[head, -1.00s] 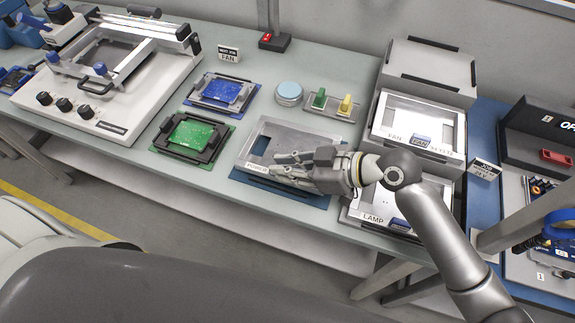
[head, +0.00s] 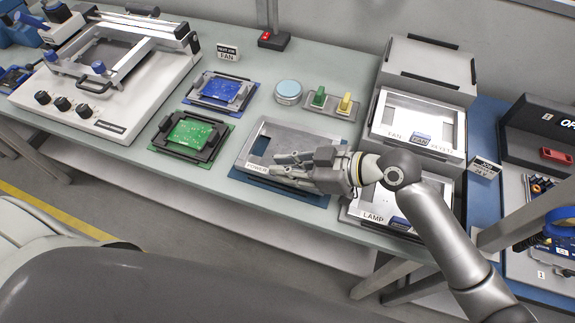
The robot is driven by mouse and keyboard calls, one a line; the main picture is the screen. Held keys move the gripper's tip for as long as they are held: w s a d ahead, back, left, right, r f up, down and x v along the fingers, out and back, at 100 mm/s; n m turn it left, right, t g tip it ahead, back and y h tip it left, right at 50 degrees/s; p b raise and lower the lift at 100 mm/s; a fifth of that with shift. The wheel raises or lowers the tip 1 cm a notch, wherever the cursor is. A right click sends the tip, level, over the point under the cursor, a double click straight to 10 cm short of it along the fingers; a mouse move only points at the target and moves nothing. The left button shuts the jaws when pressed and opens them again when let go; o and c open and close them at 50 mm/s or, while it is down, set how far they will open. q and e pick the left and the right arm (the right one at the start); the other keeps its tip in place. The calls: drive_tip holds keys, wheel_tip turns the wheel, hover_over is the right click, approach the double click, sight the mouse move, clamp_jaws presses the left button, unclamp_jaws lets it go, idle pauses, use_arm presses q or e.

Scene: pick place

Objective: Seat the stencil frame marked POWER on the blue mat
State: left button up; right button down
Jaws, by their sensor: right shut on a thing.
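The grey stencil frame marked POWER (head: 298,129) lies flat over the blue mat (head: 290,200) at the front of the bench. A strip of the mat shows along the frame's front edge, and blue shows through part of its opening. I cannot tell whether the frame rests fully on the mat. My right gripper (head: 276,165) reaches in from the right and is shut on the frame, hiding its front right part. My left gripper is not in view.
Right of it are stencil frames marked FAN (head: 384,112) and LAMP (head: 352,211). A round light-blue tin (head: 288,91) and a tray with green and yellow pieces (head: 330,107) stand behind.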

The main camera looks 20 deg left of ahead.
drive_tip(key=shift+f+b, duration=0.35)
drive_tip(key=shift+f, duration=0.1)
idle(0.5)
idle(0.3)
drive_tip(key=c, duration=1.4)
unclamp_jaws()
drive_tip(key=c, duration=0.4)
drive_tip(key=shift+o, duration=0.2)
drive_tip(key=shift+r+p, duration=2.85)
drive_tip(key=shift+r, duration=0.65)
